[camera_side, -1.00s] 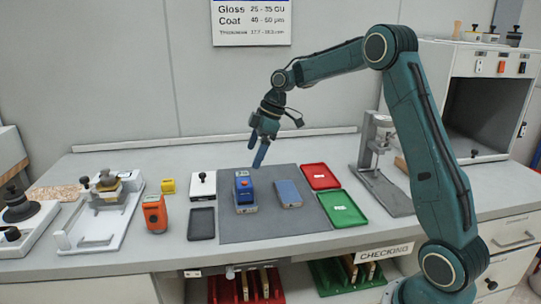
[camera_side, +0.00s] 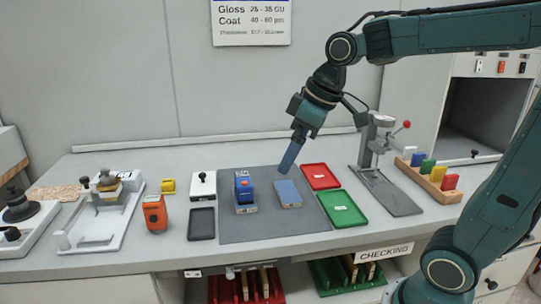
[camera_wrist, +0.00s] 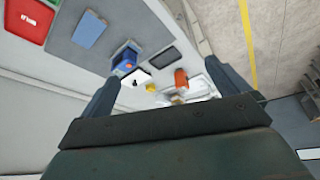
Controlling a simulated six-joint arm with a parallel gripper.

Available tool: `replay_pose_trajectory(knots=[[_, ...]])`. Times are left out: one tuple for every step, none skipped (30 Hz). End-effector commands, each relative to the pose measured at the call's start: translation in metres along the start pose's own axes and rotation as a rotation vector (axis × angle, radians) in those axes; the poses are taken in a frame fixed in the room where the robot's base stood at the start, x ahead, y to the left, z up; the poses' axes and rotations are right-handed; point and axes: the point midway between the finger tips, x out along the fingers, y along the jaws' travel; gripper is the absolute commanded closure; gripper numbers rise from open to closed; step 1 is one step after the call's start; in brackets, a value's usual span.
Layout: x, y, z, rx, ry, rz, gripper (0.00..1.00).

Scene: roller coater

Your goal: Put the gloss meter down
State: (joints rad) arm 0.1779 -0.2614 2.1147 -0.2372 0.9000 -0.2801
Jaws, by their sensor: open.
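The gloss meter appears to be the blue device with a red spot on top (camera_side: 244,187). It stands upright on the left part of the grey mat (camera_side: 265,229). It also shows small in the wrist view (camera_wrist: 126,57). My gripper (camera_side: 289,160) is above the back right of the mat, up and to the right of the meter and apart from it. In the wrist view its two fingers (camera_wrist: 170,97) are spread with nothing between them. A flat blue panel (camera_side: 288,193) lies on the mat, right of the meter.
A red tray (camera_side: 320,176) and a green tray (camera_side: 342,208) lie right of the mat. A dark pad (camera_side: 201,224) and an orange device (camera_side: 155,213) are left of it. A press stand (camera_side: 372,150) with a red-knobbed lever and a wooden rack (camera_side: 430,184) stand farther right.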

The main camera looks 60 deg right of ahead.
Motion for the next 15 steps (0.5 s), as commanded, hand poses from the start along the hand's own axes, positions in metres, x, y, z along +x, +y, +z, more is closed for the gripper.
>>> replay_pose_trajectory(knots=[[-0.006, -0.008, 0.010, 0.019, 0.009, 0.010, 0.00], [-0.008, -0.012, 0.017, 0.034, 0.012, 0.016, 0.00], [-0.011, -0.017, 0.025, 0.053, 0.017, 0.023, 0.00], [-0.013, -0.021, 0.031, 0.068, 0.021, 0.028, 0.00], [-0.015, -0.024, 0.037, 0.084, 0.024, 0.034, 0.00], [-0.017, -0.028, 0.046, 0.103, 0.030, 0.041, 0.00], [-0.018, -0.031, 0.052, 0.118, 0.034, 0.046, 0.00], [-0.019, -0.034, 0.059, 0.134, 0.038, 0.051, 0.00], [-0.021, -0.038, 0.068, 0.153, 0.044, 0.057, 0.00], [-0.021, -0.040, 0.074, 0.168, 0.048, 0.062, 0.00], [-0.022, -0.043, 0.081, 0.182, 0.053, 0.066, 0.00], [-0.022, -0.045, 0.089, 0.202, 0.058, 0.071, 0.00], [-0.022, -0.047, 0.095, 0.214, 0.063, 0.074, 0.00], [-0.022, -0.049, 0.100, 0.226, 0.066, 0.077, 0.00], [-0.022, -0.050, 0.107, 0.243, 0.071, 0.082, 0.00]])
